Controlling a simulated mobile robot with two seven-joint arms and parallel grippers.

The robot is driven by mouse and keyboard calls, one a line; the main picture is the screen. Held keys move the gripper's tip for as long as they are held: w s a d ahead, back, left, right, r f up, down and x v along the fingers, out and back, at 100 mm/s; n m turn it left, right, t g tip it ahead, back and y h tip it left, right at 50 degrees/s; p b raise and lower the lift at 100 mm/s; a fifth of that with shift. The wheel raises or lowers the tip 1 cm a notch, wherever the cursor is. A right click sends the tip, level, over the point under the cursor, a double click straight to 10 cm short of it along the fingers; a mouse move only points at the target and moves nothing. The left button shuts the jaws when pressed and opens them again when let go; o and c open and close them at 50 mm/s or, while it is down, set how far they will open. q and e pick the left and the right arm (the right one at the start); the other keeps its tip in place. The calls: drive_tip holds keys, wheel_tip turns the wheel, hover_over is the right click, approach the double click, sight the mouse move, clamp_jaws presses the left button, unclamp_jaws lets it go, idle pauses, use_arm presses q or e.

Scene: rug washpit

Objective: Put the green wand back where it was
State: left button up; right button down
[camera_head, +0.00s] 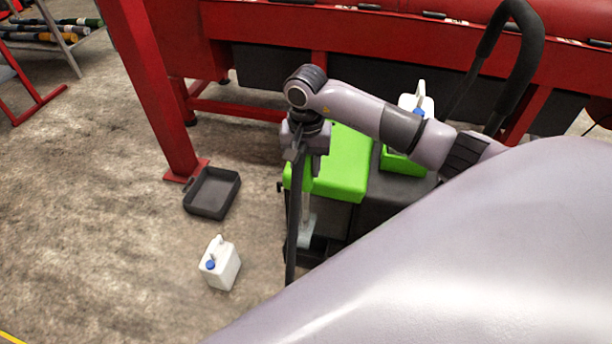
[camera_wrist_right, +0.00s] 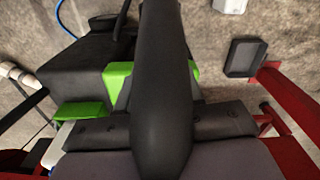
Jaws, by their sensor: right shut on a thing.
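My right gripper (camera_head: 305,145) points down in the head view, left of the green-topped machine (camera_head: 345,165). It is shut on a long dark wand (camera_head: 293,225), which hangs nearly upright towards the floor; no green shows clearly on the wand itself. The wand passes in front of the machine's left side, and I cannot tell if it touches. In the right wrist view the dark wand (camera_wrist_right: 163,90) fills the middle between the fingers of my right gripper (camera_wrist_right: 165,130) and hides part of the green machine (camera_wrist_right: 118,76). My left gripper is not in view.
A white jug (camera_head: 220,264) and a shallow black tray (camera_head: 212,193) are on the floor to the left. A red frame leg (camera_head: 150,80) and a long red machine (camera_head: 400,35) stand behind. A black handle (camera_head: 525,45) rises at upper right.

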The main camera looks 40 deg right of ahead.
sight(306, 179)
wheel_tip(306, 179, down, 3)
drive_tip(key=shift+r, duration=0.1)
drive_tip(key=shift+f, duration=0.4)
drive_tip(key=shift+r, duration=0.1)
drive_tip(key=shift+f+b, duration=0.3)
drive_tip(key=shift+b, duration=0.25)
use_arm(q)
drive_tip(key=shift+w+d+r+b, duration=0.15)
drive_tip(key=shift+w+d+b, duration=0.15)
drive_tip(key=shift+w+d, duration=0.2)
use_arm(e)
drive_tip(key=shift+f, duration=0.35)
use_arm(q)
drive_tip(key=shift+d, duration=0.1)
use_arm(e)
drive_tip(key=c, duration=0.7)
unclamp_jaws()
drive_tip(key=shift+c, duration=0.2)
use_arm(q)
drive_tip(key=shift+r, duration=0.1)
use_arm(e)
drive_tip(key=shift+r, duration=0.1)
